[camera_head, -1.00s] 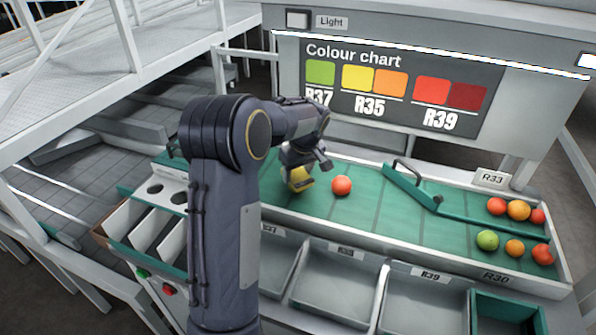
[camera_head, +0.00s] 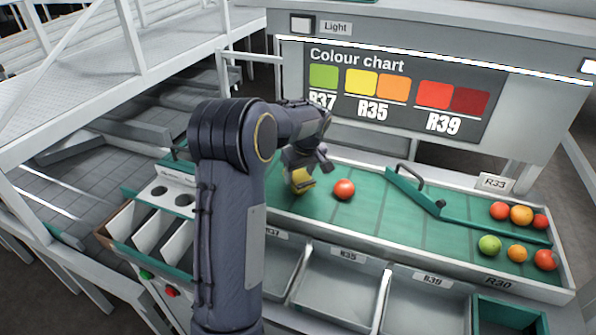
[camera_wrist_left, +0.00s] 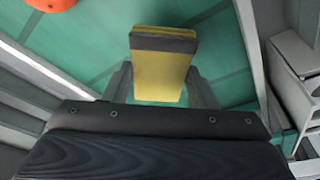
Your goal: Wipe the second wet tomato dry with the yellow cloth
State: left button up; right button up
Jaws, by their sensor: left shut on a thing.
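My left gripper (camera_head: 302,178) is shut on the folded yellow cloth (camera_head: 303,184), at the left part of the green belt (camera_head: 380,215). In the left wrist view the yellow cloth (camera_wrist_left: 160,76) stands out between the two fingers, with a dark band across it. A red-orange tomato (camera_head: 344,189) lies on the belt just to the right of the cloth, apart from it. Part of a tomato (camera_wrist_left: 52,3) also shows at the top left of the left wrist view. I cannot tell whether the tomato is wet. My right gripper is not in view.
A green diverter bar with a dark handle (camera_head: 410,180) crosses the belt at right. Beyond it lie several tomatoes, among them a green one (camera_head: 489,245). Grey bins, one labelled R35 (camera_head: 335,290), line the front. A colour chart panel (camera_head: 400,90) stands behind.

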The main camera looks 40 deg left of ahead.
aim_at(305, 183)
pick_arm(q)
jog(key=shift+s+d+f+b, duration=0.1)
jog(key=shift+s+d+b, duration=0.2)
jog(key=shift+d, duration=0.45)
jog(key=shift+s+d+f+b, duration=0.15)
jog(key=shift+s+d, duration=0.25)
jog(key=shift+d, duration=0.35)
jog(key=shift+r, duration=0.1)
jog(key=shift+w+a+p, duration=0.25)
jog(key=shift+w+a, duration=0.05)
jog(key=shift+a, duration=0.4)
jog(key=shift+w+a+p, duration=0.2)
jog(key=shift+w+a, duration=0.05)
jog(key=shift+a, duration=0.45)
jog(key=shift+w+a+p, duration=0.25)
jog(key=shift+w+a, duration=0.05)
jog(key=shift+a, duration=0.4)
jog(key=shift+d, duration=0.15)
jog(key=shift+s+d+b, duration=0.3)
jog(key=shift+d+b, duration=0.1)
jog(key=shift+d, duration=0.4)
jog(key=shift+s+d+b, duration=0.15)
jog(key=shift+s+d, duration=0.1)
jog(key=shift+d, duration=0.35)
jog(key=shift+s+d+b, duration=0.15)
jog(key=shift+s+d, duration=0.1)
jog(key=shift+d, duration=0.3)
